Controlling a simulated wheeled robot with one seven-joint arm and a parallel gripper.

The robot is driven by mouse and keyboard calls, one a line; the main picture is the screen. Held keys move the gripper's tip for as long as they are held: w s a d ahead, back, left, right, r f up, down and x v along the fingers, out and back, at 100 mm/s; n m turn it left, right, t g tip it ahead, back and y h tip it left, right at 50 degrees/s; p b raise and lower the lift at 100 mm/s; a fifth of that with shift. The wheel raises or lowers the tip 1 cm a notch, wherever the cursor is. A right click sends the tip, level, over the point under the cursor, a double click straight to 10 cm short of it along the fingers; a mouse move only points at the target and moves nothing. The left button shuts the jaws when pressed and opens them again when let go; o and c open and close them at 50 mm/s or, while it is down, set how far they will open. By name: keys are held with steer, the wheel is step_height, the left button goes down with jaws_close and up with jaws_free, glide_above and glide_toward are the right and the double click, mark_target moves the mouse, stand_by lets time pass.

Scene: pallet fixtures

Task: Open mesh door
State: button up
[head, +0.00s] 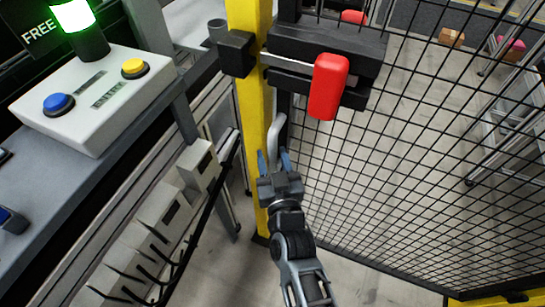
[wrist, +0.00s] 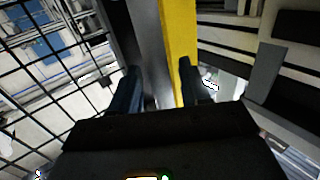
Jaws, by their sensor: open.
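The black mesh door (head: 375,150) fills the right of the head view and shows at the left of the wrist view (wrist: 50,60). A grey bent handle (head: 277,130) is at its left edge, beside the yellow post (head: 250,100). A black latch with a red block (head: 328,87) sits above the handle. My gripper (head: 273,160) is open, with its fingertips at the handle's lower end. In the wrist view my gripper (wrist: 158,88) has a grey upright strip and the yellow post (wrist: 180,40) showing between its fingers. I cannot tell whether it touches the handle.
A control box (head: 95,95) with blue and yellow buttons and a lit green lamp (head: 72,15) stands at the left. Grey-white units with black cables (head: 160,225) lie below it. Bare floor (head: 360,285) shows under the door.

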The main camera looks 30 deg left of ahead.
steer(key=shift+w+a, duration=0.2)
steer(key=shift+w, duration=0.1)
steer(key=shift+c, duration=0.4)
jaws_close()
